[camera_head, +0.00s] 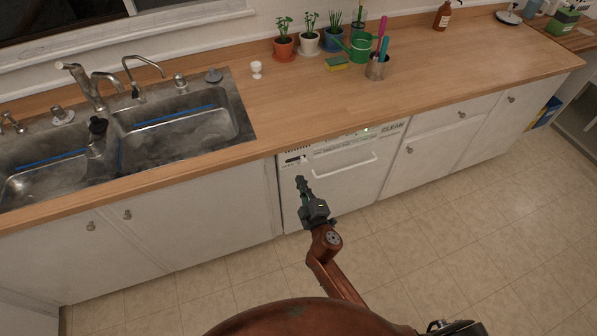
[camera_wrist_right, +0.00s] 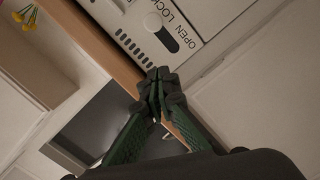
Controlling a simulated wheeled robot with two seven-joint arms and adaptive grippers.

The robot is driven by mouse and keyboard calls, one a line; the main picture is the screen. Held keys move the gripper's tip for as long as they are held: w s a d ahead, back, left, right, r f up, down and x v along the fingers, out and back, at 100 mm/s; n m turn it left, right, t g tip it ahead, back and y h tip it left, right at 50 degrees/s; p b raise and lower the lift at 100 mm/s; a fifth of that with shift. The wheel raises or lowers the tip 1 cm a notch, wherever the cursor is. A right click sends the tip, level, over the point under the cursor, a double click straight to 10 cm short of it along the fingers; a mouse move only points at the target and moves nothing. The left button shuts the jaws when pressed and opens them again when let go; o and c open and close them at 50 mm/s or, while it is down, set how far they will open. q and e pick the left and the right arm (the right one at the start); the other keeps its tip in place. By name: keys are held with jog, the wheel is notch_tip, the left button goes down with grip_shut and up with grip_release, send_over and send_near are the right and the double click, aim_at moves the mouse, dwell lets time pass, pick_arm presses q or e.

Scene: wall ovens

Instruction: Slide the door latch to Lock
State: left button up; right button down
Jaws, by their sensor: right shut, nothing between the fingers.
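The door latch (camera_head: 303,159) is on the upper left of the white dishwasher front (camera_head: 335,180). In the right wrist view the latch (camera_wrist_right: 152,22) shows as a pale knob in a black slot beside the printed words OPEN and LOCK. The knob sits at the upper-left end of the slot, beside LOCK, and the black stretch is beside OPEN. My right gripper (camera_head: 300,180) is shut and empty, below the latch in the head view. In the right wrist view its fingertips (camera_wrist_right: 158,75) are together, apart from the knob. My left gripper is not in view.
The wooden counter edge (camera_head: 345,134) overhangs just above the dishwasher front. A dishwasher handle (camera_head: 346,167) sticks out to the right. A double sink (camera_head: 180,120) is at the left. Potted plants (camera_head: 285,45) stand at the back. The tiled floor (camera_head: 480,215) is clear.

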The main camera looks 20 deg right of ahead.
jog(key=shift+s+r, duration=0.15)
jog(key=shift+s, duration=1.1)
jog(key=s+d+f+m+g, duration=0.1)
jog(key=s+d+f+g, duration=0.15)
jog(key=f, duration=0.75)
jog(key=s+d+f+m+g, duration=0.1)
jog(key=s+f+g, duration=0.15)
jog(key=f, duration=0.85)
jog(key=s+d+f+m+g, duration=0.2)
jog(key=s+d+f, duration=0.1)
jog(key=s+f, duration=0.5)
jog(key=s+d+f+m+g, duration=0.1)
jog(key=s+d+f+g, duration=0.1)
jog(key=s+f, duration=0.65)
jog(key=s+d+f+m+g, duration=0.2)
jog(key=s+f, duration=0.5)
jog(key=s, duration=0.6)
jog(key=s+d+f+m+g, duration=0.2)
jog(key=s+f, duration=0.5)
jog(key=s, duration=0.7)
jog(key=s+d+f+m+g, duration=0.2)
jog(key=s+f, duration=0.5)
jog(key=s, duration=0.7)
jog(key=shift+d+m+g+h+p, duration=0.45)
jog(key=shift+d+g, duration=0.25)
jog(key=shift+d, duration=0.1)
jog(key=shift+f, duration=0.1)
